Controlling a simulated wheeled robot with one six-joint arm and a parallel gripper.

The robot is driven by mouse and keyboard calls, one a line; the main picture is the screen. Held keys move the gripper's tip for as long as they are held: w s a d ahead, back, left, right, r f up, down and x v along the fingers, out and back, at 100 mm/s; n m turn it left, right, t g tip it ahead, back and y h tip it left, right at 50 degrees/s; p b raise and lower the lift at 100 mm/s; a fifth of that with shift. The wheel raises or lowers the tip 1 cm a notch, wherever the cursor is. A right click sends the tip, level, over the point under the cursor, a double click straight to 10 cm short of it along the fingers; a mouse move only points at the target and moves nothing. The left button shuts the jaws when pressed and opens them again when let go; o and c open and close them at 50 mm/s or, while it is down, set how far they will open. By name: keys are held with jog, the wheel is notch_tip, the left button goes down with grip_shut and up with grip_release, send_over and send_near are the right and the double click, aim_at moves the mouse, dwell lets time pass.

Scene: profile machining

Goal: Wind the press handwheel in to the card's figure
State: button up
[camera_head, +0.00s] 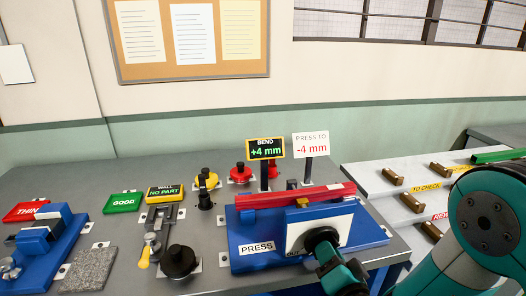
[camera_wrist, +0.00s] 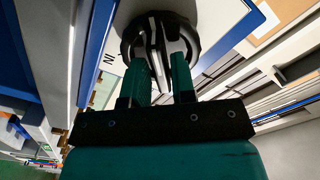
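The blue press (camera_head: 374,235) stands at the right of the bench, with a red profile (camera_head: 300,196) lying across its top. The bend display (camera_head: 265,149) reads +4 mm. The white card (camera_head: 311,146) reads PRESS TO -4 mm. The black press handwheel (camera_head: 320,237) is on the press's front, partly covered by my gripper (camera_head: 329,258). In the wrist view the round handwheel (camera_wrist: 190,42) fills the top middle. My gripper's two green fingers (camera_wrist: 161,66) stand close on either side of its middle bar and look shut on it; the exact contact is hard to see.
Left on the bench are a GOOD plate (camera_head: 123,202), a THIN plate (camera_head: 26,211), a wall gauge (camera_head: 165,193) reading NO PART, a black knob (camera_head: 179,261) and a blue fixture (camera_head: 45,243). A pale side table (camera_head: 377,162) stands right, with brown blocks on it.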

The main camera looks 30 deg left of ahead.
grip_shut()
jog(key=shift+f, duration=0.1)
jog(key=shift+m+b, duration=1.15)
jog(key=shift+m, duration=1.15)
jog(key=m+b, duration=0.1)
jog(key=m, duration=0.3)
